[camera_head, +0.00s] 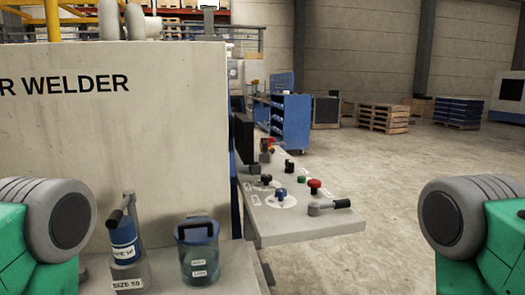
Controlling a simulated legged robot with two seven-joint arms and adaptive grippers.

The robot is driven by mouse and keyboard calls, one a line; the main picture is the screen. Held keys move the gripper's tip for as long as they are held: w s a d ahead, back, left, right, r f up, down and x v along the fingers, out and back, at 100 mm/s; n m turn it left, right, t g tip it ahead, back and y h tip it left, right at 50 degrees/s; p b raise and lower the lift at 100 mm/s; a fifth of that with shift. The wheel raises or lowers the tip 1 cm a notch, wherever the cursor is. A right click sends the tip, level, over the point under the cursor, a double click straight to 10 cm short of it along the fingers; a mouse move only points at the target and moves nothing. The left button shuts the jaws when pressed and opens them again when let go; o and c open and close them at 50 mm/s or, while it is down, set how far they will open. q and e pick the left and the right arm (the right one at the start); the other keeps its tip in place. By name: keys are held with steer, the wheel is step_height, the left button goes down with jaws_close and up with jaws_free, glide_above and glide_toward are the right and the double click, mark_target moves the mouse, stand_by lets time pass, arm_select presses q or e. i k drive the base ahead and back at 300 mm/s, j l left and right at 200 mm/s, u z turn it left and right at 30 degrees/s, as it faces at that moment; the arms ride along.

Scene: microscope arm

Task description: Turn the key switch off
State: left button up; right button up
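A grey control panel (300,224) juts out to the right of the large welder cabinet (150,130). It carries several small controls: a blue knob (281,193), a red button (314,186), small black knobs (289,166) and a lever with a black grip (328,206) at its near edge. They are too small to tell which one is the key switch or how it is set. Neither of my grippers is in view. Only my arm links show at the left and right edges, apart from the panel.
A ledge (225,268) below the cabinet holds a blue canister (124,243) with a lever and a clear blue-tinted container (198,252) with a black handle. A blue cart (290,122) and wooden pallets (383,117) stand far back. The floor (400,165) right of the panel is clear.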

mark_target(264, 159)
steer(key=i+l+u, duration=0.25)
steer(key=l, duration=0.15)
steer(key=i+l+u, duration=0.25)
steer(key=l, duration=0.15)
steer(key=i+l+u, duration=0.1)
steer(key=l+u, duration=0.15)
steer(key=l, duration=0.2)
steer(key=i+l+u, duration=0.15)
steer(key=l+u, duration=0.15)
steer(key=l, duration=0.2)
steer(key=l+u, duration=0.25)
steer(key=l, duration=0.25)
steer(key=l+u, duration=0.25)
steer(key=l, duration=0.3)
steer(key=i, duration=0.05)
